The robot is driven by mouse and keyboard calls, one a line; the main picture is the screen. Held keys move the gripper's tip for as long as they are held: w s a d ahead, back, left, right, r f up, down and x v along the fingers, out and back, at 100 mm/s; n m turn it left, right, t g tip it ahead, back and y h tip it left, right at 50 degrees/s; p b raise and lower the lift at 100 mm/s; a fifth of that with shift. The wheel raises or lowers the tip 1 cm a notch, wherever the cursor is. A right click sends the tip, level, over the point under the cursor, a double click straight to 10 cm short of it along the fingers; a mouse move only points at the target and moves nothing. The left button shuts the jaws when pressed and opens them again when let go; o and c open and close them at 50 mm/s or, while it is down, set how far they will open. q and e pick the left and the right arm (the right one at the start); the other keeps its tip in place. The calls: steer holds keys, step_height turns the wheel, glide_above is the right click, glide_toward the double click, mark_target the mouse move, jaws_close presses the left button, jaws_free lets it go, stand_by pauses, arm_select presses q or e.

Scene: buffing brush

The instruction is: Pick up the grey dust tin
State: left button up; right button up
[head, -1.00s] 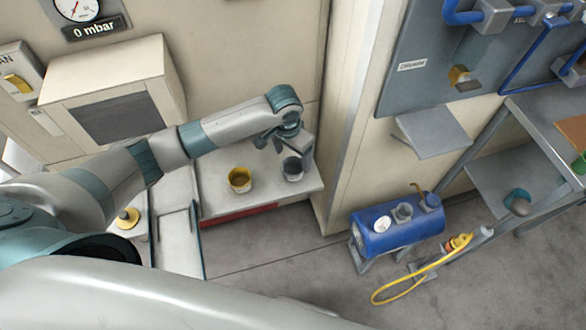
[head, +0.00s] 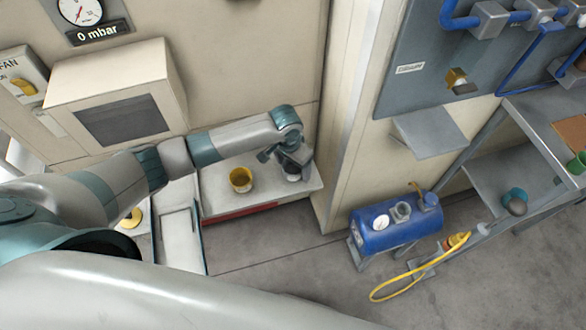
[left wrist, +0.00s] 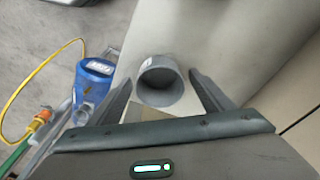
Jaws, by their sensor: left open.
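The grey dust tin (head: 293,176) stands on the white shelf at its right end. In the head view my left gripper (head: 291,162) is right over it and hides most of it. In the left wrist view the tin (left wrist: 160,84) shows its round open rim between my two spread fingers (left wrist: 161,92). The left gripper is open, and I see no clear contact with the tin. My right gripper is not in view.
A yellow tin (head: 241,179) stands on the same white shelf (head: 215,205), left of the grey one. A beige wall panel edge rises just right of the shelf. A blue tank (head: 395,228) and a yellow hose (head: 400,287) are on the right.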

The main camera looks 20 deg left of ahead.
arm_select(q)
steer(key=shift+c, duration=0.4)
steer(key=c, duration=1.1)
steer(key=shift+r, duration=0.2)
steer(key=shift+w+r+b, duration=0.1)
steer(key=shift+r+b, duration=0.2)
steer(key=shift+r, duration=0.35)
step_height(320, 180, up, 3)
steer(key=shift+d+f+b, duration=0.1)
steer(key=shift+f+b, duration=0.1)
steer(key=shift+b, duration=0.25)
steer(key=s+d+r, duration=0.1)
steer(key=d+r, duration=0.1)
steer(key=d, duration=0.1)
steer(key=s+d+r+b, duration=0.1)
steer(key=s+d+r, duration=0.1)
steer(key=d, duration=0.2)
steer(key=s+d+r+b, duration=0.1)
steer(key=d+r, duration=0.1)
steer(key=d, duration=0.1)
steer(key=shift+s+d+r, duration=0.25)
steer(key=shift+s+r, duration=0.15)
